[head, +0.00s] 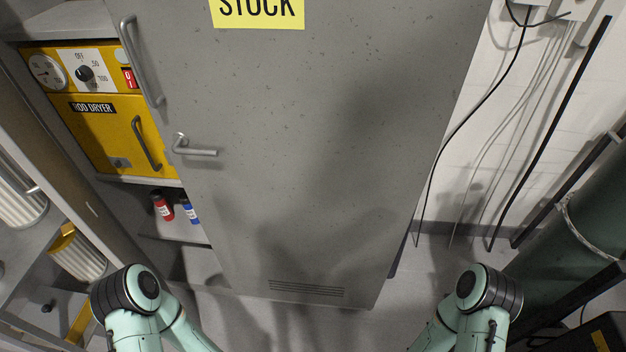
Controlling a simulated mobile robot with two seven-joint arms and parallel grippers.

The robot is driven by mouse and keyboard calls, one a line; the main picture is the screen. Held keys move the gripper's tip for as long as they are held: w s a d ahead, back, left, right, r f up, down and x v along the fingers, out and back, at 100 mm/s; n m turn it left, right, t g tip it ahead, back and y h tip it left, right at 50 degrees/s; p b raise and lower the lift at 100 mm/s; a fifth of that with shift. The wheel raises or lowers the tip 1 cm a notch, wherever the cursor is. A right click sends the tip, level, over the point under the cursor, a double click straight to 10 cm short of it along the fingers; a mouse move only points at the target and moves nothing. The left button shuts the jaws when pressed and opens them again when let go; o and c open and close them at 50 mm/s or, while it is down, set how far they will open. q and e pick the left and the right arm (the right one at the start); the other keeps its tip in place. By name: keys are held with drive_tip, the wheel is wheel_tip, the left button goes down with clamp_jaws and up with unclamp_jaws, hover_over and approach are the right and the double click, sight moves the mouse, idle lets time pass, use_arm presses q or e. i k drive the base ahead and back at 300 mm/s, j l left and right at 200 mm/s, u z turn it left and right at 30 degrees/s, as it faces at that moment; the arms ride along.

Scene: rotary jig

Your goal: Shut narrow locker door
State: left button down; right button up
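The narrow grey locker door (330,130) fills the middle of the head view. It stands ajar, with the locker's inside showing along its left side. It carries a yellow STOCK label (257,10), a long vertical bar handle (142,62) and a lever handle (197,149) near its left edge. A vent grille (306,288) is near its bottom. Both my arms come in at the bottom of the view, low and apart from the door. Neither gripper shows.
Inside the locker are a yellow rod dryer (115,135) on a shelf, and a red can (163,207) and a blue can (190,212) below. Other shelves with ribbed canisters (78,255) stand at the left. Cables (478,105) hang on the right wall beside a dark green cylinder (590,215).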

sight(22, 135)
drive_tip(key=k+j+u, duration=0.25)
drive_tip(key=j, duration=0.35)
drive_tip(key=j+u, duration=0.3)
drive_tip(key=j, duration=0.3)
drive_tip(key=k+j+u, duration=0.25)
drive_tip(key=j, duration=0.45)
drive_tip(key=i+l, duration=0.05)
drive_tip(key=i, duration=0.05)
